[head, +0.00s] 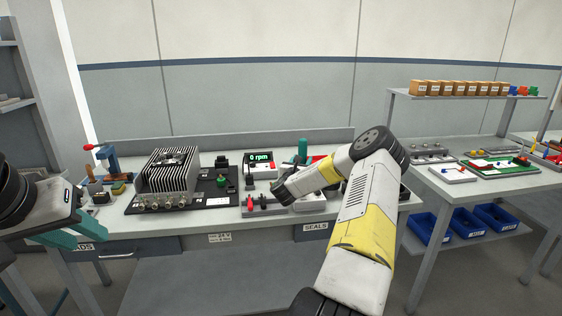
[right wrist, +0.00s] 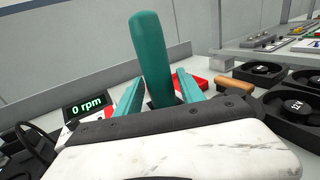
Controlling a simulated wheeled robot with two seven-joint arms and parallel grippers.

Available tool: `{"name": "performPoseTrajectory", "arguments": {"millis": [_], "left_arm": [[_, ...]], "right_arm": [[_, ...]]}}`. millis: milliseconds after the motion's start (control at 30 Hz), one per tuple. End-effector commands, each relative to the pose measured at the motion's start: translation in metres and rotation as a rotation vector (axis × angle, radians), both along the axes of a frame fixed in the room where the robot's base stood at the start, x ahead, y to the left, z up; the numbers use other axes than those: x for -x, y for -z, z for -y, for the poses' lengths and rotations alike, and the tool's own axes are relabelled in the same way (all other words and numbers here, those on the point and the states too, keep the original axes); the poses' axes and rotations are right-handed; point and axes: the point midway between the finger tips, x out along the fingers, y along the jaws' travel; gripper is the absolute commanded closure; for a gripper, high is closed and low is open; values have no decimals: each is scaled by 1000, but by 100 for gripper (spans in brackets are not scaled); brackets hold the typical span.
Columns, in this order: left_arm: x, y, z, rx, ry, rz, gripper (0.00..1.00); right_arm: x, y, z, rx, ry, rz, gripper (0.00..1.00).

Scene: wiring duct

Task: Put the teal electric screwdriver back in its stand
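The teal electric screwdriver (head: 302,149) stands upright behind my right gripper in the head view; its lower part is hidden. In the right wrist view its teal handle (right wrist: 153,52) rises tall, tilted slightly in the picture, with a dark part at its foot. My right gripper (right wrist: 162,80) has its two teal fingers apart, one on each side of the handle, with narrow gaps showing. I cannot tell whether the handle is between the fingers or just beyond them. The stand cannot be made out. My left gripper (head: 68,230) is open and empty at the bench's left front.
A finned metal unit (head: 170,174) sits on a black board at left. A "0 rpm" display (head: 260,157) stands left of the screwdriver. In the right wrist view, a red tray (right wrist: 190,80) lies behind it, and black fans (right wrist: 296,106) and a wooden handle (right wrist: 234,86) lie to the right.

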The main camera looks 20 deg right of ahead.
Motion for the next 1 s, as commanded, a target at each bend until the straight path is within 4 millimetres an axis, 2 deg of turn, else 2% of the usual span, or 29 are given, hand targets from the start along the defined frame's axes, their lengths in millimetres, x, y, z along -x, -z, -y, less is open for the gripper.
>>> {"name": "performPoseTrajectory", "arguments": {"millis": [400, 800, 1000], "left_arm": [[0, 0, 0, 0, 0, 0, 64], [0, 0, 0, 0, 0, 0, 64], [0, 0, 0, 0, 0, 0, 64]], "right_arm": [[3, 2, -3, -2, -1, -4, 42], [50, 2, -42, -3, -1, -3, 42], [60, 1, -50, -1, 0, -2, 42]]}}
